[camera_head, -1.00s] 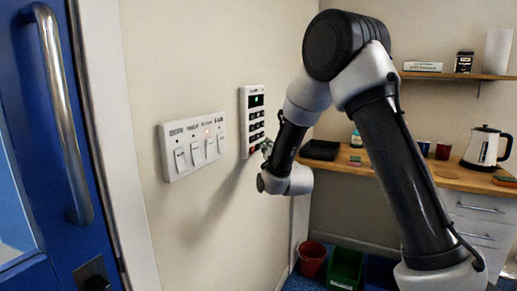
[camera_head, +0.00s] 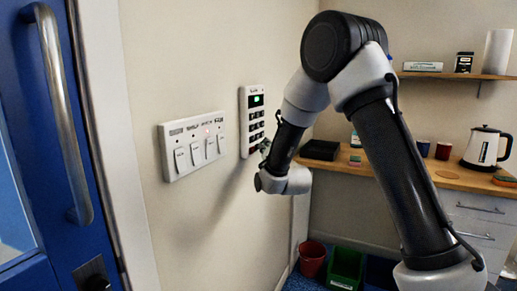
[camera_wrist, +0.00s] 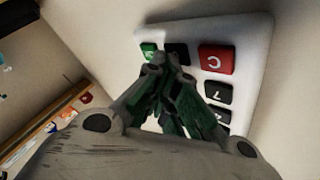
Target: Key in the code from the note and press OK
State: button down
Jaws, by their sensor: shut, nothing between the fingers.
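The white keypad (camera_head: 243,125) hangs on the wall, with a dark display showing a bright green patch (camera_head: 257,99) above rows of dark keys. In the wrist view the keypad (camera_wrist: 255,45) shows a red C key (camera_wrist: 216,58), a black 7 key (camera_wrist: 217,93), a partly covered black key (camera_wrist: 178,50) and a green key (camera_wrist: 149,49). My gripper (camera_wrist: 168,62) is shut and empty, its tips close to the green and black keys; I cannot tell if they touch. My gripper also shows at the keypad's lower right (camera_head: 265,147). I cannot make out the note.
A white switch panel (camera_head: 193,145) with several rockers and a red light is left of the keypad. A blue door (camera_head: 40,150) with a long handle stands further left. A counter (camera_head: 455,178) with a kettle (camera_head: 485,147) is at right, bins (camera_head: 312,258) below.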

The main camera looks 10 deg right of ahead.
jog(key=shift+s+d, duration=0.45)
jog(key=shift+d, duration=0.1)
jog(key=shift+d, duration=0.1)
jog(key=shift+s+d, duration=0.75)
jog(key=shift+d, duration=0.25)
jog(key=shift+s+d, duration=0.7)
jog(key=shift+d, duration=0.25)
dwell(0.5)
